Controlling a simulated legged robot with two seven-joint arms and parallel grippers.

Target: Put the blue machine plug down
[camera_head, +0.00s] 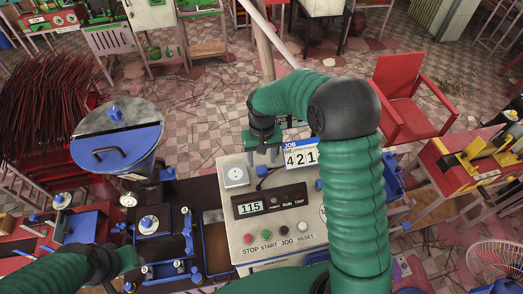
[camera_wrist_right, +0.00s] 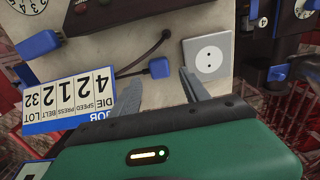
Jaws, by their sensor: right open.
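The blue machine plug (camera_wrist_right: 159,67) shows in the right wrist view on a dark cable, against the pale machine panel (camera_wrist_right: 140,22). It is beside the white two-hole socket (camera_wrist_right: 207,57), apart from it. My right gripper (camera_wrist_right: 158,76) is open, with the plug between its fingertips in the picture; I cannot tell whether either finger touches it.
A job sign (camera_head: 301,154) stands at the panel's back edge, close to my right arm. Another blue part (camera_wrist_right: 38,44) is on the panel. The panel has a display (camera_head: 250,208) and several buttons. A blue-lidded hopper (camera_head: 118,138) stands left; a red chair (camera_head: 405,95) is behind right.

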